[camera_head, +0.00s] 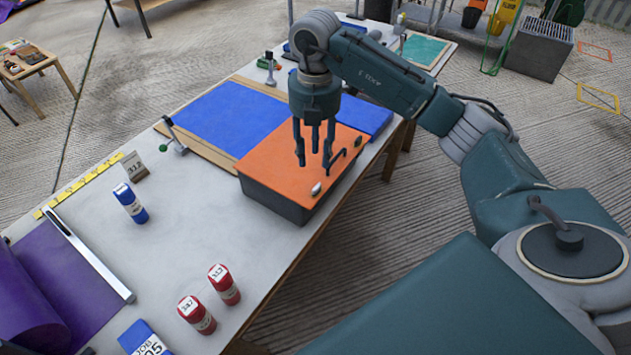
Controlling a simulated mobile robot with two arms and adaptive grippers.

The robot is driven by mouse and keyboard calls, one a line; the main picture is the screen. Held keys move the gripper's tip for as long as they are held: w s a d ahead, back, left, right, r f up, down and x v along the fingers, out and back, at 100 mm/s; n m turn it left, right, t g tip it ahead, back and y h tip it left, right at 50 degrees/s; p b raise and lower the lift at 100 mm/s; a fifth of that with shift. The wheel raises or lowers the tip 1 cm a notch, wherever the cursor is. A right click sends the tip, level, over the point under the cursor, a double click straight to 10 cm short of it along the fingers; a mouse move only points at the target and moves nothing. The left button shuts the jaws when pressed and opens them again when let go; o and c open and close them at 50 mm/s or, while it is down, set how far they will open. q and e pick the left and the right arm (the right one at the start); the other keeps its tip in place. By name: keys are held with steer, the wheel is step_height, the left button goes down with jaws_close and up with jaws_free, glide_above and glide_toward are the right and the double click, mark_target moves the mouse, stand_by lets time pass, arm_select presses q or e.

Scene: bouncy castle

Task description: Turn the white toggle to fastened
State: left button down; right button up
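The white toggle (316,188) is a small pale oval piece at the near edge of the orange panel (275,152), on top of a dark box (272,203). Its exact turn is too small to read. My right gripper (314,163) points down over the panel, just behind the toggle in the picture. Its dark fingers are spread, with nothing seen between them. I cannot tell whether the fingertips touch the panel. My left gripper is not in view.
A dark bent handle (345,155) and another small fitting (357,141) are on the panel's right side. Blue sheet material (225,115) lies behind the box. Red bottles (223,284), a blue bottle (130,203) and purple fabric (60,280) are on the grey table (190,235).

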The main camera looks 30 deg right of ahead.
mark_target(316, 186)
step_height(316, 186, down, 9)
steer(key=shift+d+f+p, duration=0.1)
steer(key=shift+p, duration=1.15)
steer(key=shift+f, duration=0.7)
jaws_close()
